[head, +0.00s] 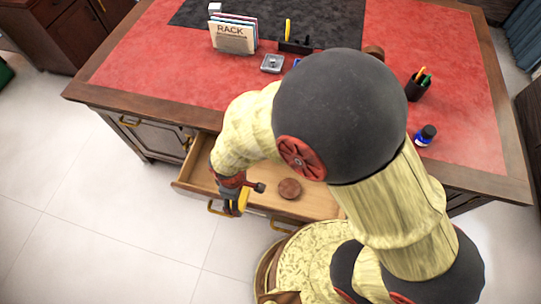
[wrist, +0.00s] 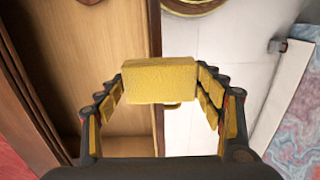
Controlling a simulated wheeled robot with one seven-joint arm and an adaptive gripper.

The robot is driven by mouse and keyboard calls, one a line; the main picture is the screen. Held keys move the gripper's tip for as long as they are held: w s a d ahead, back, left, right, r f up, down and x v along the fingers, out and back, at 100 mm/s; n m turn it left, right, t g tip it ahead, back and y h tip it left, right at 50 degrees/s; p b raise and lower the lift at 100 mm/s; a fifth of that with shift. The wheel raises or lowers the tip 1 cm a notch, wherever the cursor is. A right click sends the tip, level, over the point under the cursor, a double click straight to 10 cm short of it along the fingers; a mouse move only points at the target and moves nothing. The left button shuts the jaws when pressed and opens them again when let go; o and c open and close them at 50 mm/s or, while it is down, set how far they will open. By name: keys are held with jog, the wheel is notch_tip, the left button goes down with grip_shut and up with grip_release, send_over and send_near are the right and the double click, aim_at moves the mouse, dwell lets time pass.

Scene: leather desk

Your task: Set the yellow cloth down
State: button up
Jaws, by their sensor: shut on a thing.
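The yellow cloth (wrist: 160,80) looks like a small, flat, block-like pad in the wrist view. It sits between the two fingers of my gripper (wrist: 161,92), which is shut on it. In the head view my gripper (head: 236,206) hangs at the front edge of the open drawer (head: 257,196), and a bit of the yellow cloth (head: 243,199) shows beside its fingers. In the wrist view the cloth lies across the line of the drawer front, with the wooden drawer inside to its left and pale floor to its right. Its underside is hidden.
A round brown object (head: 289,188) lies in the drawer. The red leather desk top (head: 160,70) holds a rack (head: 233,38), a small metal box (head: 272,63), a pen cup (head: 417,88) and a blue bottle (head: 425,135). The tiled floor (head: 90,220) at left is clear.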

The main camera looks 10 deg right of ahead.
jog(key=shift+d, duration=0.15)
jog(key=w+f+b, duration=0.1)
jog(key=w+f, duration=0.2)
jog(key=w, duration=0.1)
jog(key=w+a+f+b, duration=0.1)
jog(key=w+f+b, duration=0.1)
jog(key=w+f, duration=0.1)
jog(key=w+a+f+b, duration=0.1)
jog(key=w+f+b, duration=0.1)
jog(key=w, duration=0.4)
jog(key=shift+a+f, duration=0.1)
jog(key=shift+f, duration=0.5)
jog(key=shift+w+f, duration=0.1)
jog(key=shift+f, duration=0.1)
jog(key=shift+w+a+f+b, duration=0.15)
jog(key=shift+f+b, duration=0.45)
jog(key=shift+f, duration=0.3)
jog(key=shift+w+d+f+b, duration=0.1)
jog(key=shift+f+b, duration=0.5)
jog(key=shift+f, duration=0.25)
jog(key=shift+f, duration=0.15)
jog(key=o, duration=1.1)
